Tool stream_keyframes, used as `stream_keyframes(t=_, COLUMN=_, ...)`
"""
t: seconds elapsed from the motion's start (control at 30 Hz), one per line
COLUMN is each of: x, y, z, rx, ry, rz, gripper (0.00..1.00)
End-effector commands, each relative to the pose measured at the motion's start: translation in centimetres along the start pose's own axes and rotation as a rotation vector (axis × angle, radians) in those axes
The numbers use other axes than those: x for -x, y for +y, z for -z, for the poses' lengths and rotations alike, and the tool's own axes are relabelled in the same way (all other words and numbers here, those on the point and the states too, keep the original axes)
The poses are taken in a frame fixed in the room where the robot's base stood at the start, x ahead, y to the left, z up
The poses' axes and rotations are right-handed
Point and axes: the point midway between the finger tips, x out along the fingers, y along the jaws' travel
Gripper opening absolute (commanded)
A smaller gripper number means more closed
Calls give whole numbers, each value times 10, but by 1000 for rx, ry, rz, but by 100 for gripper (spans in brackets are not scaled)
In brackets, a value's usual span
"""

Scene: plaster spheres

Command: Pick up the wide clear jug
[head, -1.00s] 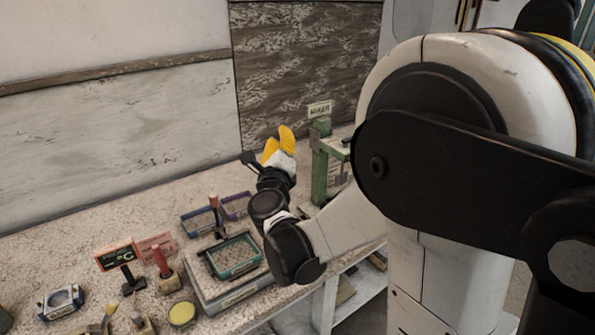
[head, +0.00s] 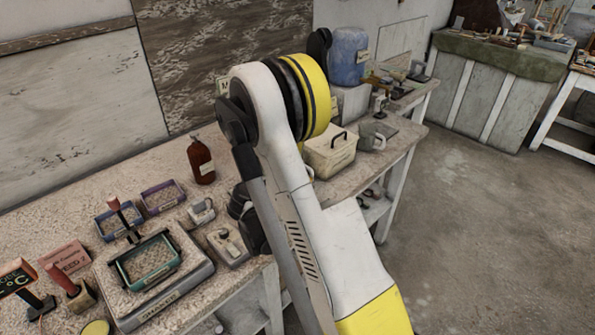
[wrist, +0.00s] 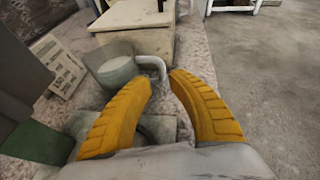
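The wide clear jug (wrist: 115,70) stands on the table in the wrist view, left of and beyond my fingertips. It looks greyish and see-through, with its light handle (wrist: 155,63) curving out to the right. My gripper (wrist: 162,80) is open and empty, its two yellow fingers apart. The handle shows just beyond the gap between the fingertips; I cannot tell whether they touch it. In the head view my arm hides the gripper, and I cannot make out the jug there.
A cream box with a black handle (head: 331,152) stands close behind the jug. A labelled panel (wrist: 62,68) and a green block (wrist: 35,142) are at the left in the wrist view. A brown bottle (head: 201,161) and trays stand further left. Floor is open at right.

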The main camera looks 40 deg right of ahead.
Motion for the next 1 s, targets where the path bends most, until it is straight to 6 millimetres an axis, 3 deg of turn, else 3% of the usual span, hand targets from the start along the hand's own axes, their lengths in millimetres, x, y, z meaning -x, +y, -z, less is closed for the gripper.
stream_keyframes(t=0.23, x=-19, y=-2, z=1, rx=-1, ry=-1, rz=1, gripper=22)
stream_keyframes(t=0.5, x=-58, y=-4, z=0, rx=0, ry=-2, rz=1, gripper=22)
stream_keyframes(t=0.7, x=-58, y=-4, z=-2, rx=1, ry=-2, rz=-1, gripper=22)
stream_keyframes(t=0.73, x=-58, y=-4, z=-2, rx=1, ry=-2, rz=-1, gripper=19)
stream_keyframes(t=0.8, x=-58, y=-4, z=-2, rx=1, ry=-2, rz=-1, gripper=0)
stream_keyframes(t=1.0, x=-58, y=-4, z=-2, rx=1, ry=-2, rz=-1, gripper=0)
